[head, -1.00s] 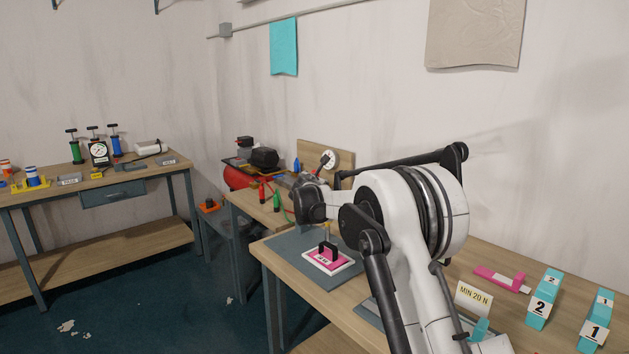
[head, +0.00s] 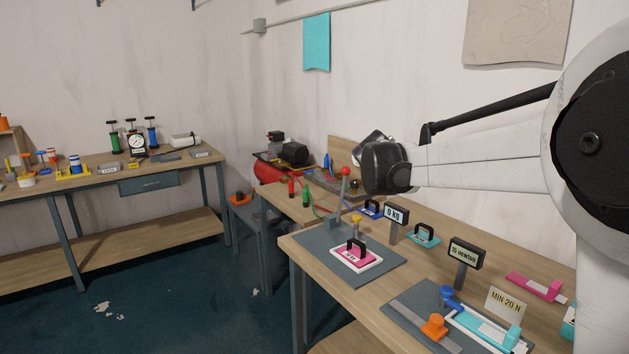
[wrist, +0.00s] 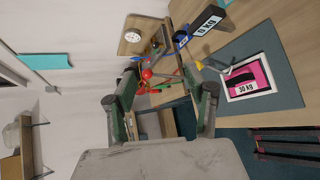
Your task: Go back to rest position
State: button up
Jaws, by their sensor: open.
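My gripper shows in the wrist view (wrist: 160,98) with its two fingers spread apart and nothing between them. In the head view my arm reaches in from the right, and its dark wrist end hangs above the workbench (head: 330,300); the fingers are hidden there. Below the wrist, a pink block with a black handle (head: 350,252) sits in a white frame on a grey mat (head: 318,240). The wrist view shows this pink block (wrist: 250,76) at the right, labelled 30 KG.
Displays reading 0 KG (head: 395,214) and 15 newton (head: 466,254) stand on the bench. A teal handled block (head: 424,237) and a red-topped lever (head: 345,185) are nearby. A second bench (head: 110,180) stands at the left.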

jog(key=s+d+f+m+g+y, duration=0.15)
jog(key=s+m, duration=0.35)
jog(key=s, duration=0.8)
jog(key=s+d+f+m+g, duration=0.15)
jog(key=s+m, duration=0.35)
jog(key=s, duration=0.8)
jog(key=s+a+f+m+g+y, duration=0.1)
jog(key=s+f+m, duration=0.3)
jog(key=s, duration=0.8)
jog(key=s+a+f+m+g+y, duration=0.1)
jog(key=s+f+m, duration=0.3)
jog(key=s+f, duration=0.3)
jog(key=s, duration=0.5)
jog(key=shift+s+f+m, duration=0.25)
jog(key=shift+f+m, duration=0.1)
jog(key=shift+m, duration=0.05)
jog(key=shift+y, duration=0.25)
